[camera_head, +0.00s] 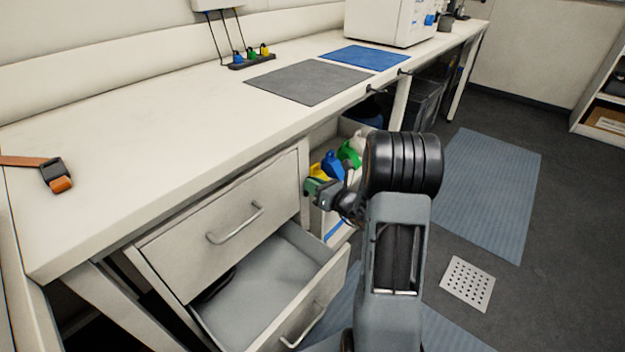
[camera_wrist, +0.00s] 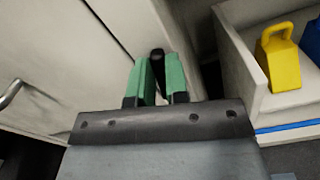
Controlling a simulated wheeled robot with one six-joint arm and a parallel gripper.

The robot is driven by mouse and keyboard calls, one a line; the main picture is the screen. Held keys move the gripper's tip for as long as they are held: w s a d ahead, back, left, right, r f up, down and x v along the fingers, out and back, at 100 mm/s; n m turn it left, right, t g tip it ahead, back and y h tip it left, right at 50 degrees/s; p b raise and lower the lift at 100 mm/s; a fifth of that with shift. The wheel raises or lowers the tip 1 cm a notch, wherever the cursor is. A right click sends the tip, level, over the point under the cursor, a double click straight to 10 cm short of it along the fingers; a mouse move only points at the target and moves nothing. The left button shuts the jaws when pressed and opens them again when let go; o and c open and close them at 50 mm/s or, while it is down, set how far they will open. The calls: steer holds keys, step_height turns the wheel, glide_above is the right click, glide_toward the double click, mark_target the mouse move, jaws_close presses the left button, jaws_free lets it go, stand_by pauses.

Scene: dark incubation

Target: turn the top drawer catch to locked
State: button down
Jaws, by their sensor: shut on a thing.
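The top drawer (camera_head: 190,235) is closed in the head view, with a metal bar handle (camera_head: 237,224). My gripper (camera_head: 312,187) is at the right edge of the drawer unit. In the wrist view my gripper (camera_wrist: 160,80) has its green fingers shut on the small black drawer catch (camera_wrist: 157,54), whose rounded end shows between and just beyond the fingertips. Most of the catch is hidden by the fingers, and I cannot tell its turn position. The top drawer's handle also shows at the left of the wrist view (camera_wrist: 10,94).
The lower drawer (camera_head: 337,277) stands open below. An open bin with yellow (camera_head: 319,171), blue and green containers is right of the unit, close to my gripper. The worktop (camera_head: 150,135) overhangs the drawers. Floor mats (camera_head: 490,190) lie to the right.

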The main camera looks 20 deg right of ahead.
steer(key=shift+w+d+f+m+p, duration=0.1)
steer(key=shift+d+f+m+p, duration=0.15)
steer(key=shift+m+p, duration=2)
steer(key=shift+w+d+f+m+p, duration=0.15)
steer(key=shift+f+m+p, duration=0.15)
steer(key=shift+m+p, duration=2)
steer(key=shift+d+f+m+p, duration=0.25)
steer(key=shift+m+p, duration=1.35)
steer(key=shift+m, duration=1.25)
steer(key=shift+f, duration=0.1)
steer(key=c, duration=1.1)
jaws_free()
steer(key=p+v, duration=0.1)
steer(key=v, duration=1.2)
steer(key=shift+s, duration=0.4)
